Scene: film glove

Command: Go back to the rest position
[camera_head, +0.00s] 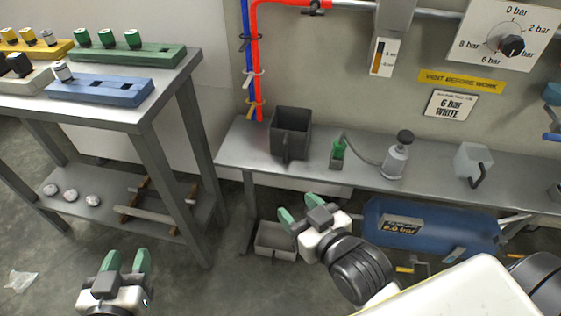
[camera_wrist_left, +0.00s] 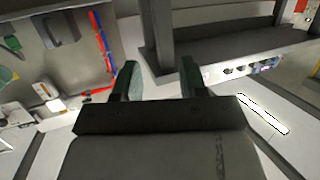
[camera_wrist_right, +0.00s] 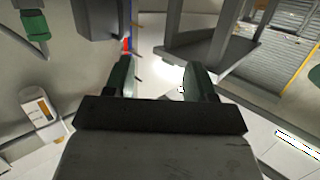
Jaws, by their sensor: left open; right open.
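My left gripper (camera_head: 125,262) is at the lower left of the head view, over the floor in front of the left table. Its green fingers stand apart, and nothing is between them in the left wrist view (camera_wrist_left: 158,82). My right gripper (camera_head: 300,216) is in the middle of the head view, in front of the wall bench's front edge. Its green fingers are apart and empty, as the right wrist view (camera_wrist_right: 160,80) also shows. Both grippers are clear of the objects on the tables.
The left table holds green (camera_head: 128,54), blue (camera_head: 100,90) and yellow racks. A blue tank (camera_head: 420,228) and a grey bin (camera_head: 276,240) sit below.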

